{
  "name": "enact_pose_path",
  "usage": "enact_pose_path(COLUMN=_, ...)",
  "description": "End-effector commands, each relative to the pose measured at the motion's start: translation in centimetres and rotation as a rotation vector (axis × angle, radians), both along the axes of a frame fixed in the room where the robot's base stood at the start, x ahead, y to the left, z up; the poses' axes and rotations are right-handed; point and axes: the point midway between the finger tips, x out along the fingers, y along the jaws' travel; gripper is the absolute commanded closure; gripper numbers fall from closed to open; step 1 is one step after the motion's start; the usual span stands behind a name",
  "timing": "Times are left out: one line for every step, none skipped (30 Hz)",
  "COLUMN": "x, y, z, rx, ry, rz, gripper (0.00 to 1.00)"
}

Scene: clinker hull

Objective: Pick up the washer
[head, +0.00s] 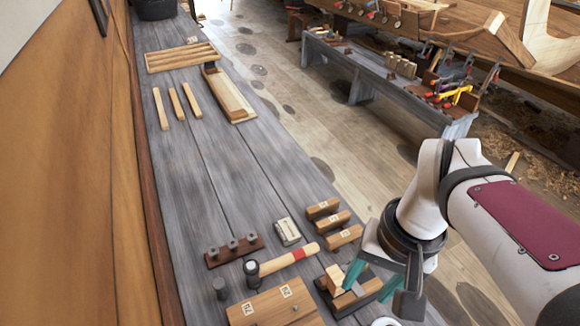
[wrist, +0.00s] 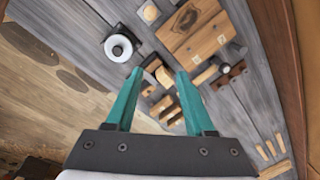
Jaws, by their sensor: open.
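The ring lies outside the fingers, beyond the left one. A wooden block on a dark base (head: 335,300) is below the fingers.
Wooden strips (head: 177,103) lie farther off. The middle of the bench is clear.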

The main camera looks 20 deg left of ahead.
Motion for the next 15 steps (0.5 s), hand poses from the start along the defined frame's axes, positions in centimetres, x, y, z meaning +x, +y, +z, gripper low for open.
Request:
enact_pose_path(x=4.1, y=3.2, z=0.2, rx=-0.01, ry=-0.019, rz=0.165, gripper=0.46)
enact_pose_path(x=6.4, y=5.4, z=0.1, rx=-0.016, ry=-0.036, rz=0.267, gripper=0.46)
enact_pose_path(x=9.1, y=8.6, z=-0.3, rx=-0.023, ry=-0.058, rz=0.399, gripper=0.46)
enact_pose_path(x=10.7, y=11.1, z=-0.9, rx=-0.027, ry=-0.076, rz=0.496, gripper=0.46)
enact_pose_path(x=12.1, y=13.5, z=-1.5, rx=-0.032, ry=-0.093, rz=0.584, gripper=0.46)
enact_pose_path(x=13.5, y=16.7, z=-2.5, rx=-0.037, ry=-0.113, rz=0.692, gripper=0.46)
enact_pose_path(x=14.2, y=18.8, z=-3.3, rx=-0.04, ry=-0.127, rz=0.762, gripper=0.46)
enact_pose_path(x=14.7, y=20.6, z=-4.1, rx=-0.043, ry=-0.138, rz=0.825, gripper=0.46)
enact_pose_path(x=15.2, y=22.6, z=-5.0, rx=-0.047, ry=-0.153, rz=0.892, gripper=0.46)
enact_pose_path(x=15.4, y=23.8, z=-5.5, rx=-0.048, ry=-0.161, rz=0.933, gripper=0.46)
enact_pose_path(x=15.5, y=24.7, z=-5.9, rx=-0.05, ry=-0.167, rz=0.963, gripper=0.46)
enact_pose_path(x=15.6, y=25.6, z=-6.4, rx=-0.05, ry=-0.174, rz=0.992, gripper=0.46)
enact_pose_path(x=15.6, y=26.0, z=-6.7, rx=-0.05, ry=-0.177, rz=1.004, gripper=0.46)
enact_pose_path(x=15.7, y=26.2, z=-7.2, rx=-0.051, ry=-0.177, rz=1.012, gripper=0.46)
enact_pose_path(x=15.7, y=26.4, z=-8.0, rx=-0.052, ry=-0.178, rz=1.015, gripper=0.46)
